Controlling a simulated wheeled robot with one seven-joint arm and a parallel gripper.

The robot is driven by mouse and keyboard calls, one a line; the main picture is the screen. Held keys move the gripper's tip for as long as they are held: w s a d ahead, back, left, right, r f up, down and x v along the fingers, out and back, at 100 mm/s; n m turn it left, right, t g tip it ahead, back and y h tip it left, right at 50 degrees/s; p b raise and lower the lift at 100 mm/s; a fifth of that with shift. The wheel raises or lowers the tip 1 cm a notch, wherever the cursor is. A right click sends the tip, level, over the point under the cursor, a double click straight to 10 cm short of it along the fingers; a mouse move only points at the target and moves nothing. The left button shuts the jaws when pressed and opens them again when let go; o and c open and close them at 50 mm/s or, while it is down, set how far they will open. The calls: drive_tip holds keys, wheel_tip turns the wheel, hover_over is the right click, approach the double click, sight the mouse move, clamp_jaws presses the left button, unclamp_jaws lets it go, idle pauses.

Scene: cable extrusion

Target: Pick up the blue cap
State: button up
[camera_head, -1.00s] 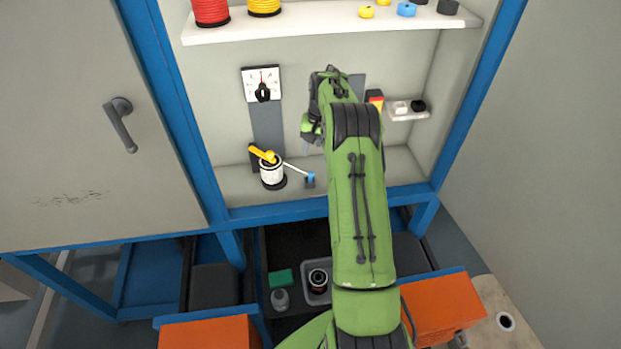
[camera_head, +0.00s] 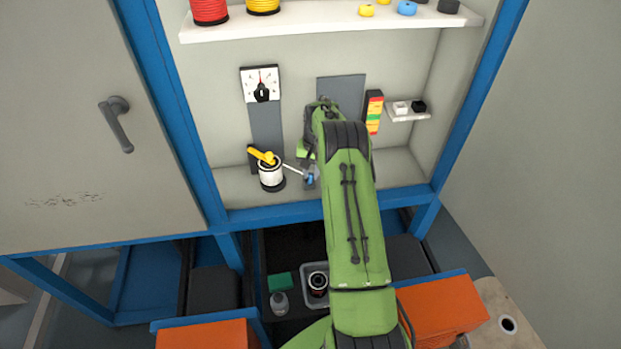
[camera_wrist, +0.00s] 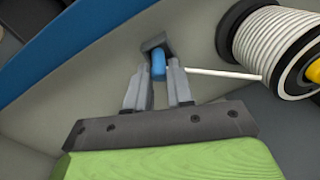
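The blue cap (camera_wrist: 158,66) sits at the end of a thin white cable (camera_wrist: 215,72) in the wrist view, in front of a small grey holder (camera_wrist: 153,44). It also shows in the head view (camera_head: 310,180), partly covered by my gripper. The fingers of my gripper (camera_wrist: 159,78) stand on either side of the cap, with a gap between them. They look open around it; whether a finger touches the cap is not clear. The cable leads to a white spool (camera_head: 271,177) with a yellow handle (camera_head: 262,156).
A gauge panel (camera_head: 261,84) is on the back wall. A colored light stack (camera_head: 374,112) and a small shelf (camera_head: 408,115) with a white and a black piece are at right. The upper shelf (camera_head: 330,22) holds spools and caps. A blue frame edge (camera_head: 275,215) runs below.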

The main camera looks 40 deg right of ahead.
sight(311, 174)
clamp_jaws()
wheel_tip(311, 174, up, 13)
drive_tip(key=p, duration=0.5)
